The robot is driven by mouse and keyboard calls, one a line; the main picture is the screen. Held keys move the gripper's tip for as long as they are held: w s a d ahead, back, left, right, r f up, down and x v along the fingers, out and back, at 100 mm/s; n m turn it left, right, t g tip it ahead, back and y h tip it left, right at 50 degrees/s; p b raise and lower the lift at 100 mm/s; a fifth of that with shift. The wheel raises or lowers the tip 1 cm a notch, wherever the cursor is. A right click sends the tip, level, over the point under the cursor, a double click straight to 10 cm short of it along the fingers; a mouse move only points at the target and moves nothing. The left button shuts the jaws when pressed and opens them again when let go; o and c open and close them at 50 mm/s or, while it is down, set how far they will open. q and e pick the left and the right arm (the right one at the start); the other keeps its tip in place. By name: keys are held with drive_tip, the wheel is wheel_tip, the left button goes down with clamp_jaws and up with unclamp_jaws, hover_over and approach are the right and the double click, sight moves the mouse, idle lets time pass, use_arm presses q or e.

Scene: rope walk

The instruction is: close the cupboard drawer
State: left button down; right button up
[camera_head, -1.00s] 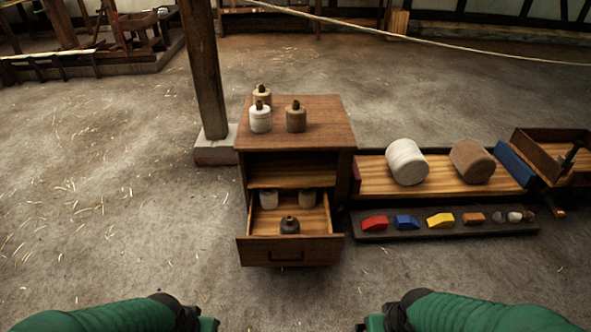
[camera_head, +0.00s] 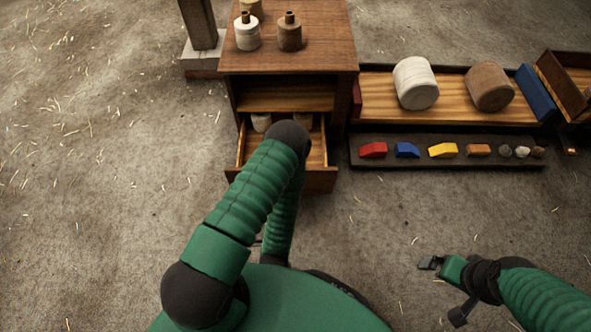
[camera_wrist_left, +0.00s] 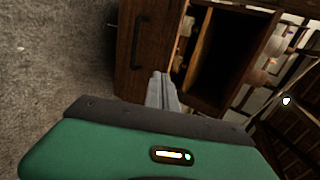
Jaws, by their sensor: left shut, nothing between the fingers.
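The wooden cupboard (camera_head: 290,62) stands ahead, and its lower drawer (camera_head: 320,180) is pulled out towards me. My left arm crosses in front of the drawer and hides much of its front and inside. A pale pot (camera_head: 261,122) shows in part inside it. In the left wrist view the drawer front (camera_wrist_left: 150,55) carries a dark handle (camera_wrist_left: 138,42). My left gripper (camera_wrist_left: 162,78) is shut and empty, its tips close to the drawer front's edge; I cannot tell whether they touch. My right gripper (camera_head: 430,263) is above bare floor at the lower right, its jaws unclear.
Bottles, including a white one (camera_head: 247,32) and a brown one (camera_head: 289,32), stand on the cupboard top. To the right are a tray (camera_head: 380,99) with two large rolls and a dark strip (camera_head: 450,163) with several small blocks. A post (camera_head: 202,25) stands behind left. Left floor is clear.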

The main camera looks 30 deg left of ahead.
use_arm(q)
drive_tip(key=b+x, duration=0.2)
drive_tip(key=x, duration=0.2)
drive_tip(key=b+x, duration=0.2)
drive_tip(key=x, duration=0.2)
drive_tip(key=r+b+x, duration=0.1)
drive_tip(key=b+x, duration=0.2)
drive_tip(key=x, duration=0.1)
drive_tip(key=shift+w+a, duration=0.35)
drive_tip(key=shift+w, duration=0.05)
drive_tip(key=shift+w+a+r, duration=0.1)
drive_tip(key=shift+w, duration=0.2)
